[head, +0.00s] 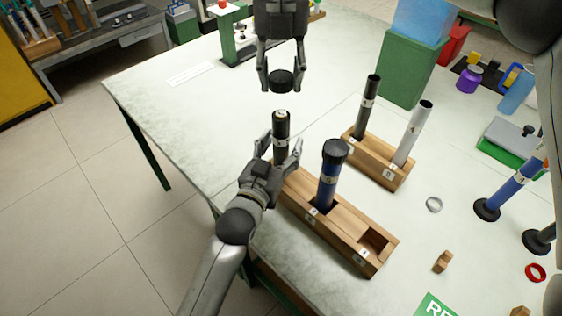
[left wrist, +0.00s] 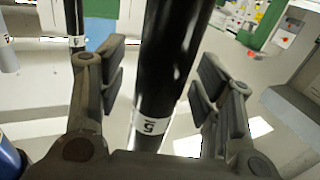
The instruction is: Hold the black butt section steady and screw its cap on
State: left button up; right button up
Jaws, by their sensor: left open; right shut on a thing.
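The black butt section (head: 281,124) stands upright at the left end of the front wooden block (head: 345,254), its top end uncapped. In the left wrist view the black section (left wrist: 170,60), with a white numbered band, runs between my finger pads. My left gripper (head: 282,146) is open around it, with gaps on both sides. My right gripper (head: 281,72) is shut on a black cap (head: 281,82), held above the section's top and apart from it.
A blue section (head: 329,180) with a black cap stands in the front block, beside an empty slot. A second block (head: 377,164) behind holds a dark and a white section. A grey ring (head: 433,204) and wooden piece (head: 442,261) lie right. The table's left side is clear.

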aim_at(281, 113)
pick_arm(q)
grip_shut()
pick_arm(e)
jog(key=shift+f, duration=2.5)
jog(key=shift+f, duration=0.85)
jog(key=shift+f, duration=0.6)
